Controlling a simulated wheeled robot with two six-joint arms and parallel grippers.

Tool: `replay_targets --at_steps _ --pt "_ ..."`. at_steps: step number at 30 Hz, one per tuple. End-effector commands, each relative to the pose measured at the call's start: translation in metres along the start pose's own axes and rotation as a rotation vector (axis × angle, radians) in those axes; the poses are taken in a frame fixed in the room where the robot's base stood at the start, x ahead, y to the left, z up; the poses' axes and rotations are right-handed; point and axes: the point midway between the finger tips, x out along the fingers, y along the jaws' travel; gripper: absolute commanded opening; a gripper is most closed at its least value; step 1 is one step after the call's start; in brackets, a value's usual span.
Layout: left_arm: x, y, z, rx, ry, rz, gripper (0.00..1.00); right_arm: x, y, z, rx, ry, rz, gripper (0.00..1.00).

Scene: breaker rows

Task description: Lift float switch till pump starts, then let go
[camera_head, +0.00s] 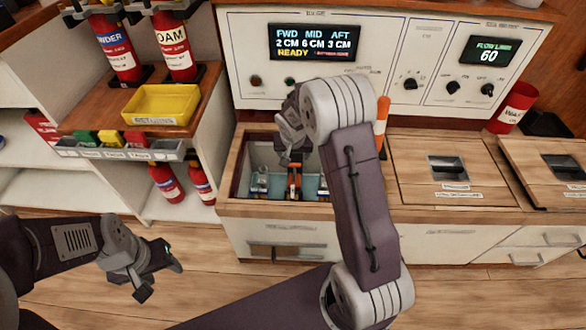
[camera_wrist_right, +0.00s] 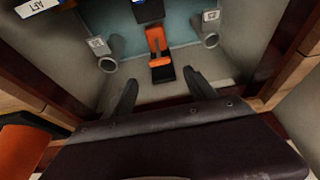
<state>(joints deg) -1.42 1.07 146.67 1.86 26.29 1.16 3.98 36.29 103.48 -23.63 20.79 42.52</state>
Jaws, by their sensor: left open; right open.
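An orange and black float switch (camera_head: 295,181) sits in the open well (camera_head: 241,178) in the counter. In the right wrist view the float switch (camera_wrist_right: 157,42) stands between two grey pipe-like fittings. My right gripper (camera_head: 290,148) is over the well. Its two dark fingers (camera_wrist_right: 163,92) are apart and empty, with the float switch just beyond them; contact cannot be seen. My left gripper (camera_head: 161,277) is open and empty, low over the floor at left. A panel display (camera_head: 314,42) reads FWD 2, MID 6, AFT 3 CM and READY; another line is unreadable.
Closed wooden hatches with recessed handles (camera_head: 448,168) lie right of the well. An orange cylinder (camera_head: 382,115) stands behind my right arm, and a red can (camera_head: 512,107) is at right. A yellow tray (camera_head: 161,104) and red extinguishers (camera_head: 174,45) are on the left shelf.

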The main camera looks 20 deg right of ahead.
Motion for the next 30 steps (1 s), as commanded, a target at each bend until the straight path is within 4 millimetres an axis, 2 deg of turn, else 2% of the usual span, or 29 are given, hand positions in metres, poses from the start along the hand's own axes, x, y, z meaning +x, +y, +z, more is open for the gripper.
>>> replay_targets --at_steps 9,12,16,24,26,30 --pt "0.041 -0.001 0.004 0.000 0.000 0.000 0.51 0.064 0.000 0.003 0.001 -0.001 0.000 0.65" --pt "0.050 -0.001 0.005 0.000 0.000 0.000 0.51 0.079 0.000 0.002 0.001 0.000 0.000 0.65" --pt "0.055 -0.001 0.006 0.000 0.000 0.000 0.51 0.088 0.000 0.001 0.001 0.001 -0.001 0.65" --pt "0.054 -0.001 0.006 0.000 0.000 0.000 0.51 0.088 0.000 0.000 0.000 0.001 -0.001 0.65" --pt "0.054 -0.001 0.006 0.000 0.000 0.000 0.51 0.088 0.000 0.000 0.000 0.000 -0.001 0.52" --pt "0.054 -0.001 0.006 0.000 0.000 0.000 0.51 0.088 0.000 0.000 0.000 0.000 -0.001 0.13"
